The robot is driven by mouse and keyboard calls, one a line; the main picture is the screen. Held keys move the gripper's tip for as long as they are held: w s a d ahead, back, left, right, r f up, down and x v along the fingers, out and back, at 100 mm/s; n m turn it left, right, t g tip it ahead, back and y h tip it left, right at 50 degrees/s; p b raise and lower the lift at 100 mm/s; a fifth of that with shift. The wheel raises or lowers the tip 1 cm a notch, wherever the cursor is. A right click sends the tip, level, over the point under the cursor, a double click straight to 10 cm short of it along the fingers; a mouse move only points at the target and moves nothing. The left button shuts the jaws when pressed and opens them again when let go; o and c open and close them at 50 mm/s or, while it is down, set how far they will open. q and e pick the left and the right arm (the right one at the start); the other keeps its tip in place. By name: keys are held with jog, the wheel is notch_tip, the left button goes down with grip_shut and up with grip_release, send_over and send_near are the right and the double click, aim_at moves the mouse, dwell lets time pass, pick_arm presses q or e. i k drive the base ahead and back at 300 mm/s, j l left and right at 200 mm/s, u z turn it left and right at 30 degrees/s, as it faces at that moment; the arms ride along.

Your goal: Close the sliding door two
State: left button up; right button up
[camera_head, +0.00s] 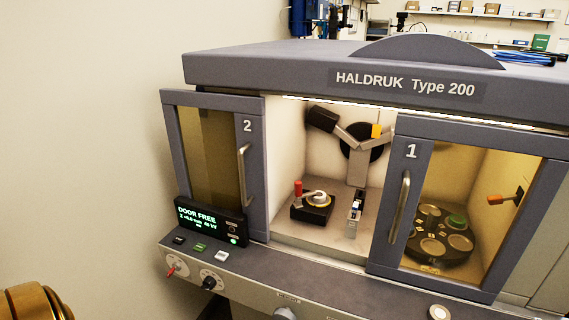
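Sliding door two (253,172) is a grey-framed glass door marked "2" on the left front of the Haldruk Type 200 machine. Its vertical metal bar handle (243,175) is on the door's right side. Door two stands at the left, with a wide opening between it and sliding door one (411,185), marked "1", at the right. Through the opening a small black stage (312,212) with a red knob and a jointed arm (358,152) show. No gripper fingers are in view. A gold rounded part, likely of my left arm, is at the bottom left corner.
A small display (212,219) reading "DOOR FREE" stands before door two's lower part. Knobs and buttons line the front panel (262,270) below the doors. A plain wall fills the left.

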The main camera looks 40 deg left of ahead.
aim_at(249, 115)
jog(key=u, duration=1.65)
